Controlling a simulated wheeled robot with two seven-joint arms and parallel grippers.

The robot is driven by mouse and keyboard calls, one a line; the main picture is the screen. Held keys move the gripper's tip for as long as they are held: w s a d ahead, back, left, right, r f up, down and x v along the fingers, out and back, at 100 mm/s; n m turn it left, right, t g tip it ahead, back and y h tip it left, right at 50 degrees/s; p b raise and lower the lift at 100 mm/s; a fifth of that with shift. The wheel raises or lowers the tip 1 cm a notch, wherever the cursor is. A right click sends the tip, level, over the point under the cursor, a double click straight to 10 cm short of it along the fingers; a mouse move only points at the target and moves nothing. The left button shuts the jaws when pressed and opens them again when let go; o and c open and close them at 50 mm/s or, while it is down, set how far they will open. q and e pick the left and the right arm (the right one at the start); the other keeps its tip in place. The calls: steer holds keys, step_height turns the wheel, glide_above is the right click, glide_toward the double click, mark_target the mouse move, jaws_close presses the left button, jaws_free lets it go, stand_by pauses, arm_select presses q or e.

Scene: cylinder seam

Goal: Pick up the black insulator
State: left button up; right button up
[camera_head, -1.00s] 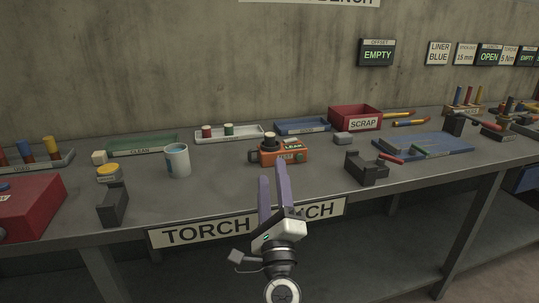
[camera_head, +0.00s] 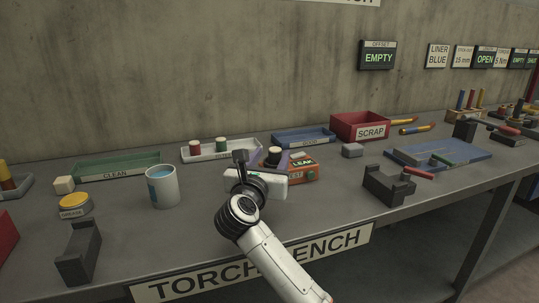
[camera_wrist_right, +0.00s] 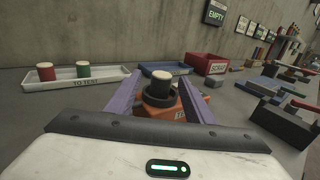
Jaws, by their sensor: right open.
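The black insulator (camera_head: 273,157), a short dark cylinder with a pale top, stands upright on the orange leak tester (camera_head: 305,172). It also shows in the right wrist view (camera_wrist_right: 160,90), with a dark collar around its lower part. My right gripper (camera_head: 279,157) is low over the bench at the tester, its body hiding part of it. In the right wrist view its purple fingers (camera_wrist_right: 158,94) are open, one on each side of the insulator, with visible gaps. How deep the insulator sits between them is hard to tell. My left gripper is not in view.
A white tray (camera_head: 188,153) with a red and a green piece stands behind the tester. A cup (camera_head: 161,187) is to the left. A grey block (camera_head: 352,150) and black cradle (camera_head: 389,187) are to the right. A red scrap bin (camera_head: 345,125) stands behind.

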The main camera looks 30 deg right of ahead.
mark_target(277, 148)
steer(key=shift+w+d+r, duration=0.1)
steer(key=shift+w+d, duration=0.2)
steer(key=shift+d, duration=0.25)
steer(key=shift+x, duration=3.1)
steer(key=c, duration=1.1)
